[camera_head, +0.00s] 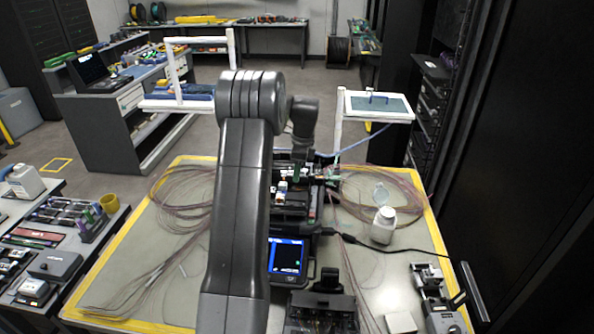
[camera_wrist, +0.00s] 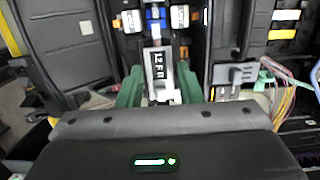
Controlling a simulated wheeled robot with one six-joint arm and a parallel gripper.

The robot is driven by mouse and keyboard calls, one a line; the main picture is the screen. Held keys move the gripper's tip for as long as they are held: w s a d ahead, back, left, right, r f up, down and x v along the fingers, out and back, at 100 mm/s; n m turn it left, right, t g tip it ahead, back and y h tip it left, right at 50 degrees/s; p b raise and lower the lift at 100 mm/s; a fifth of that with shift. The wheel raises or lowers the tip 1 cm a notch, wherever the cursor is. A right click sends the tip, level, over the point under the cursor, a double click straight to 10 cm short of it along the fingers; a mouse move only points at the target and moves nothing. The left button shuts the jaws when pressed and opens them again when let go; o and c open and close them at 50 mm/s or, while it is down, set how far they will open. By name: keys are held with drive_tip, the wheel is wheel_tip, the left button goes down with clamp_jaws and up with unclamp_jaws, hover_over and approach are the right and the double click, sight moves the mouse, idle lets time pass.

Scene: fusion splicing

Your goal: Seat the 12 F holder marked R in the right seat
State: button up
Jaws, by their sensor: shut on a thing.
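My gripper (camera_wrist: 160,76) shows in the wrist view with its two green fingers shut on the sides of a grey holder (camera_wrist: 161,66) with white lettering on a black label, which reads like 12 F R. The holder lies between the fingers, close in front of the splicer's middle (camera_wrist: 158,20), where white and blue parts show. I cannot tell whether it touches the seat below it. In the head view the fusion splicer (camera_head: 287,258) stands on the table with its screen lit, and my arm hides part of it.
A white bottle (camera_head: 383,225) stands right of the splicer. Coils of fibre (camera_head: 185,190) lie on both sides of the table. A black device (camera_head: 322,305) and another small device (camera_head: 440,305) stand at the front. In the wrist view, coloured fibres (camera_wrist: 285,85) run at the right.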

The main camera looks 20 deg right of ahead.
sight(296, 196)
drive_tip(key=shift+f, duration=0.1)
drive_tip(key=shift+s+f+b, duration=0.2)
drive_tip(key=shift+f+b, duration=0.15)
drive_tip(key=shift+b, duration=0.1)
wheel_tip(296, 196, down, 4)
drive_tip(key=b, duration=0.3)
drive_tip(key=shift+w+f+b, duration=0.1)
drive_tip(key=shift+f+b, duration=0.3)
drive_tip(key=shift+f, duration=0.6)
drive_tip(key=shift+f, duration=0.15)
drive_tip(key=o, duration=1.1)
drive_tip(key=r, duration=0.4)
drive_tip(key=d+r, duration=0.1)
drive_tip(key=r, duration=0.4)
drive_tip(key=s+r+b, duration=0.1)
drive_tip(key=r, duration=0.3)
drive_tip(key=shift+d+r, duration=0.2)
drive_tip(key=shift+r, duration=0.2)
